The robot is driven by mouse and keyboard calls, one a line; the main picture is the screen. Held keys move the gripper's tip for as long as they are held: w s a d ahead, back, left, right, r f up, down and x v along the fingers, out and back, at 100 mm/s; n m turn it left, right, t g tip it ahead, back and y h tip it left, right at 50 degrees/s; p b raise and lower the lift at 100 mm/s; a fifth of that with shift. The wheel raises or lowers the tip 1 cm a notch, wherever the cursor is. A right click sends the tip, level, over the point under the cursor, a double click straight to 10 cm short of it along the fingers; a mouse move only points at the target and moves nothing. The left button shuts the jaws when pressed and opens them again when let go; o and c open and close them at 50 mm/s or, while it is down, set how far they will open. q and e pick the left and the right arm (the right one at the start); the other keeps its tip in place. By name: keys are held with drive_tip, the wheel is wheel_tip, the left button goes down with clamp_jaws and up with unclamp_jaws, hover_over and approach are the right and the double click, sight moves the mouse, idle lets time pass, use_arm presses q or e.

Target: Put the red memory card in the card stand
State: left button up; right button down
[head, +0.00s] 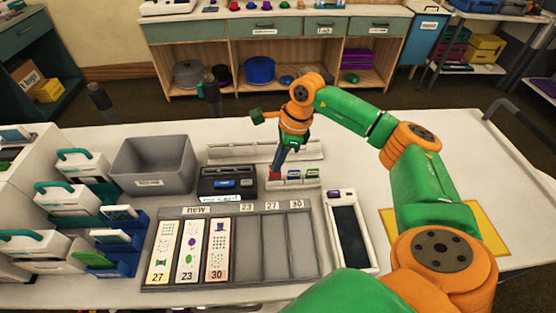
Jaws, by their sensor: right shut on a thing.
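My right gripper (277,166) points down over the left end of a small white card stand (293,184) in the middle of the table. It is shut on the small red memory card (274,176), which is mostly hidden by the fingers. The red card is upright at the stand's left end; I cannot tell whether it is seated in a slot or just above it. A green-marked card (293,174) and a blue-marked card (311,173) stand in the stand to the right. My left gripper is not in view.
A black card device (228,182) stands left of the stand, beside a grey bin (152,167). A grey sorting tray (272,247) with numbered strips lies in front. A white tablet-like device (347,230) lies to the right. A white rail (235,153) runs behind.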

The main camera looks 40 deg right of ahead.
drive_tip(key=shift+f+b, duration=0.85)
drive_tip(key=shift+f, duration=0.3)
drive_tip(key=c, duration=0.9)
unclamp_jaws()
drive_tip(key=shift+c, duration=0.2)
drive_tip(key=w+b+v, duration=0.1)
drive_tip(key=v, duration=0.6)
drive_tip(key=shift+s, duration=0.45)
